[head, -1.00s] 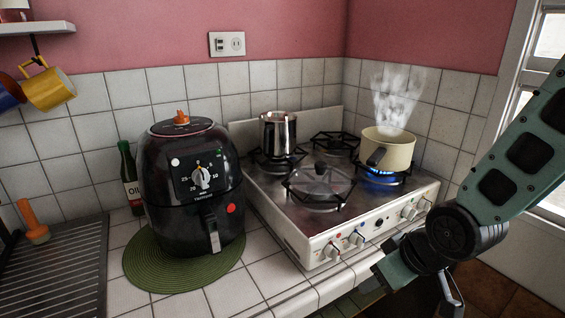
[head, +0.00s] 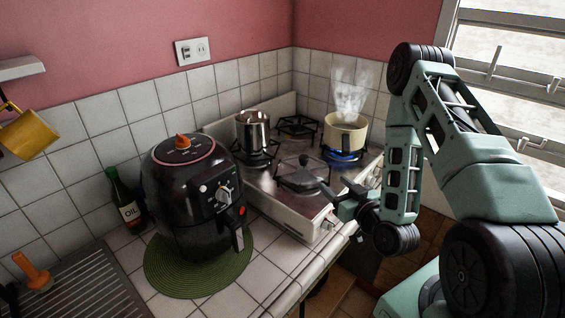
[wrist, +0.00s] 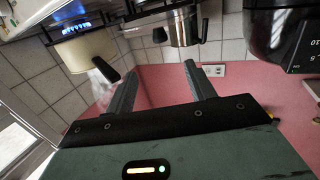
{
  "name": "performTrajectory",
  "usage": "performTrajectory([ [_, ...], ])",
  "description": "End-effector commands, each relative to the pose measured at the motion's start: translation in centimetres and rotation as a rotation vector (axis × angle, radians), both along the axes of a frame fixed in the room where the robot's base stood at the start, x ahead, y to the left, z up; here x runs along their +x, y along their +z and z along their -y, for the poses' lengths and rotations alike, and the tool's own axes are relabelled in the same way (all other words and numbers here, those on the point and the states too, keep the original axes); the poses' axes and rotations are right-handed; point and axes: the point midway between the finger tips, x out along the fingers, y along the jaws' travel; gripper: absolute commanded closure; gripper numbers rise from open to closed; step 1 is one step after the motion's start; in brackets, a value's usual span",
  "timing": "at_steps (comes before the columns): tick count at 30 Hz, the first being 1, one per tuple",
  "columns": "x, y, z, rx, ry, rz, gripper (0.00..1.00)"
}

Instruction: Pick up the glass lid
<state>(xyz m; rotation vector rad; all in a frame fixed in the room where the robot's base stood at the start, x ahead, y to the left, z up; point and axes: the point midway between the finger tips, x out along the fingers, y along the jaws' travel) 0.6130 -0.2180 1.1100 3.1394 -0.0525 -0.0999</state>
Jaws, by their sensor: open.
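The glass lid (head: 302,178) lies on the front burner of the stove, see-through with a dark knob standing up at its middle. In the wrist view, which is upside down, a dark knob that seems to be the lid's (wrist: 159,35) shows at the top, ahead of the fingers. My gripper (head: 333,197) is at the front right of the lid, near the stove's front edge. In the wrist view my gripper (wrist: 161,66) has its two fingers apart with nothing between them. The exact gap to the lid is hard to tell.
A cream pot (head: 345,133) steams over a lit blue flame at the back right. A steel pot (head: 252,131) stands on the back left burner. A black air fryer (head: 193,195) stands left of the stove (head: 285,212) on a green mat (head: 165,276).

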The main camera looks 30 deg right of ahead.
Motion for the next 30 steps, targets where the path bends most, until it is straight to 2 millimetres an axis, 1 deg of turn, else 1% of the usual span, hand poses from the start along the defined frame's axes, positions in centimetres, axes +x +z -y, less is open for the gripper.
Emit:
performTrajectory([
  [3,0.2,-0.1,0.4,0.000,-0.012,0.016,0.45],
  [8,1.9,-0.5,0.5,-0.002,-0.011,0.020,0.45],
  [10,2.8,-0.5,0.5,-0.003,-0.011,0.022,0.45],
  [13,5.0,-0.5,0.5,-0.003,-0.011,0.022,0.45],
  [30,6.9,-0.7,0.7,-0.002,-0.009,0.019,0.45],
])
